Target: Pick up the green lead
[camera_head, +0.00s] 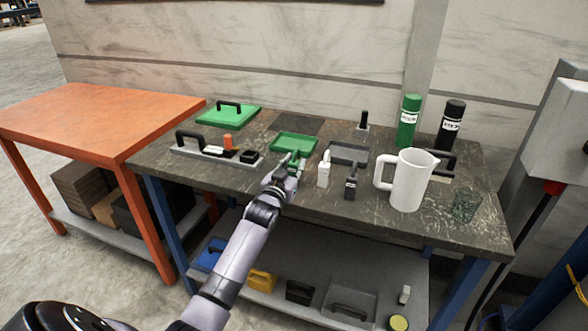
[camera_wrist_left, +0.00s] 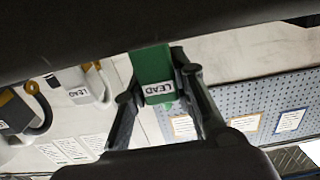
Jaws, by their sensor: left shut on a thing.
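The green lead (camera_wrist_left: 152,75) is a green block with a white "LEAD" label. In the left wrist view it sits between the two fingers of my left gripper (camera_wrist_left: 158,100), which is shut on it. In the head view my left gripper (camera_head: 286,170) is over the front part of the dark workbench, just in front of the green tray (camera_head: 293,143). The green lead is small there and partly hidden by the fingers. My right gripper is not in view.
A white jug (camera_head: 408,182) and a clear glass (camera_head: 466,206) stand further right. A long grey holder (camera_head: 190,152) lies left.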

